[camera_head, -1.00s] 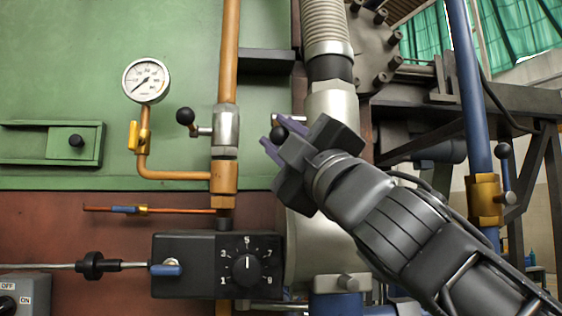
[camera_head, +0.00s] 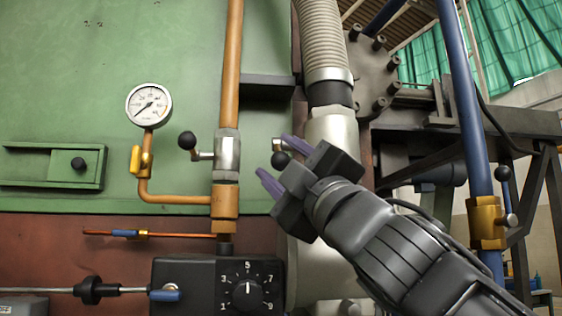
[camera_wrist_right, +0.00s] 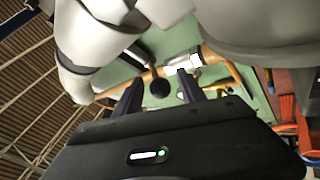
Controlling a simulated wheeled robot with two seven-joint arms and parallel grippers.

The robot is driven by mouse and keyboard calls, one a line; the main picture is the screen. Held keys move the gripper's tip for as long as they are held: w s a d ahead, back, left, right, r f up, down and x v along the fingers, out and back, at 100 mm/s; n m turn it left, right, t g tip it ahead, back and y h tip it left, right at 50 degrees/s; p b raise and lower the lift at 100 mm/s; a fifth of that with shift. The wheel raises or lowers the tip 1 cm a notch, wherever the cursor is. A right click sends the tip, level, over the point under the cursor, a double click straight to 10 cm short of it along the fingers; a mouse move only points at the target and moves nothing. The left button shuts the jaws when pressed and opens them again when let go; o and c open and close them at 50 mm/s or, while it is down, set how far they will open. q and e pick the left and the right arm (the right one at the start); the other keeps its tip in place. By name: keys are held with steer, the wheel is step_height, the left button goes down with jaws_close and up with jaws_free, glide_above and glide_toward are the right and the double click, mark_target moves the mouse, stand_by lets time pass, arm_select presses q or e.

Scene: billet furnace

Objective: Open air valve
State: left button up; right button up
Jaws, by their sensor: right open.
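My right gripper (camera_head: 271,154) is open, its two purple fingers apart and pointing up and left. In the right wrist view a black ball knob (camera_wrist_right: 160,88) hangs on a short stem between the two dark fingers (camera_wrist_right: 160,93). I cannot tell whether they touch it. Which handle is the air valve is not labelled. My left gripper is out of view.
A gauge (camera_head: 149,105) and yellow-handled cock (camera_head: 136,159) are at left. Below are a black dial box (camera_head: 200,285) and a blue-handled cock (camera_head: 125,233). A blue pipe (camera_head: 470,110) with a brass valve (camera_head: 486,222) stands at right.

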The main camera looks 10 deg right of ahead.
steer(key=b+v, duration=0.3)
steer(key=v, duration=0.4)
steer(key=shift+s+f, duration=0.25)
steer(key=shift+s, duration=0.05)
steer(key=shift+d, duration=0.15)
